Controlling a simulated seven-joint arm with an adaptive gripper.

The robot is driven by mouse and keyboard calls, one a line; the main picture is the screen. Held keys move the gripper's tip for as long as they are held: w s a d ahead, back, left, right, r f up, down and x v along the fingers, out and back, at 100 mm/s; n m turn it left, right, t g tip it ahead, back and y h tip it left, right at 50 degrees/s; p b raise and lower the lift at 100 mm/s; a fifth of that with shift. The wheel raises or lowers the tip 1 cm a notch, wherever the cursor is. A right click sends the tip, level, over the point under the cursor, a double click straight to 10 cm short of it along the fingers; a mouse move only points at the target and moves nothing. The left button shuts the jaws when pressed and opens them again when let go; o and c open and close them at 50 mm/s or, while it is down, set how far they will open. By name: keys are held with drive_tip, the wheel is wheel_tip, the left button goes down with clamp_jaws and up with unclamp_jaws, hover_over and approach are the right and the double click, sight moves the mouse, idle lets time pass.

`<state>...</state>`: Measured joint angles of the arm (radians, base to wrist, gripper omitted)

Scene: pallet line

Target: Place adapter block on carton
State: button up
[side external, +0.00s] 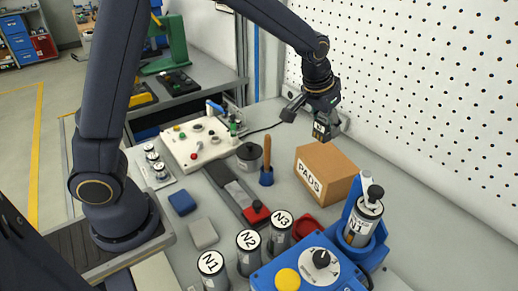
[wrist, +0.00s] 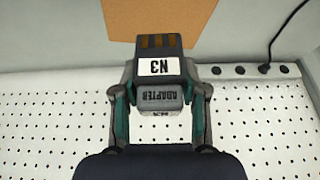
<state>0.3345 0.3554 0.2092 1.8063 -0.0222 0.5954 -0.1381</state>
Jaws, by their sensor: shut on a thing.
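The adapter block (wrist: 158,95) is a dark and grey block with "ADAPTER" and "N3" labels, held between the fingers of my gripper (wrist: 160,100) in the wrist view. In the side external view, my gripper (side external: 318,108) holds the block (side external: 322,129) in the air above and behind the carton (side external: 335,172). The carton is a brown box labelled "PADS" on the bench. It also shows at the top of the wrist view (wrist: 120,18), beyond the block. The block looks apart from the carton, and the carton top looks bare.
A white pegboard wall (side external: 440,90) stands close behind my gripper. An N1 canister (side external: 365,218) sits in a blue holder right of the carton.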

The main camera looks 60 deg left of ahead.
drive_tip(key=w+f, duration=0.3)
drive_tip(key=f, duration=0.1)
drive_tip(key=shift+w+d+f, duration=0.2)
drive_tip(key=shift+w+f, duration=0.2)
drive_tip(key=shift+f, duration=1.55)
drive_tip(key=shift+f, duration=0.2)
drive_tip(key=o, duration=1.2)
drive_tip(key=shift+r, duration=0.15)
